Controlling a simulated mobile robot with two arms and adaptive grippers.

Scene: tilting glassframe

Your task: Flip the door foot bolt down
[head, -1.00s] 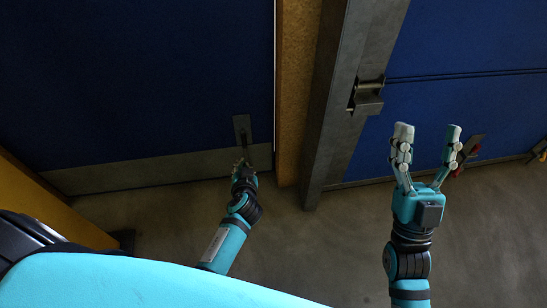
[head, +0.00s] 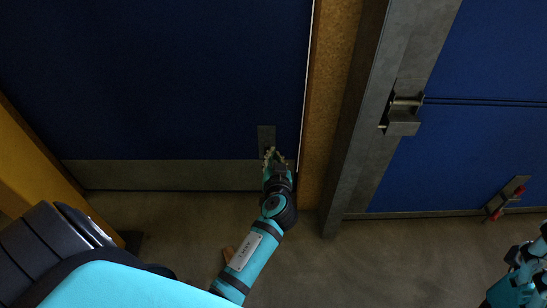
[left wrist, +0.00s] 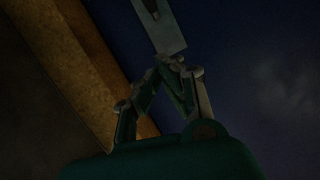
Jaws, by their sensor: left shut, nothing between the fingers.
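The foot bolt is a grey metal plate (head: 266,136) low on the blue left door. My left gripper (head: 274,155) is at its lower end, in front of the door's grey kick strip, and hides the bolt's lower part. In the left wrist view the grey bolt (left wrist: 162,28) comes down from the top. The left fingertips (left wrist: 178,64) are shut and empty just below it; I cannot tell if they touch it. My right gripper (head: 524,262) is partly cut off at the lower right edge, away from the bolt; its opening is unclear.
A brown and grey door post (head: 357,120) stands right of the left door. A latch (head: 404,115) is on the grey frame. A second bolt with red parts (head: 506,198) is low on the right door. A yellow panel (head: 40,170) borders the left; open floor (head: 400,260) lies below.

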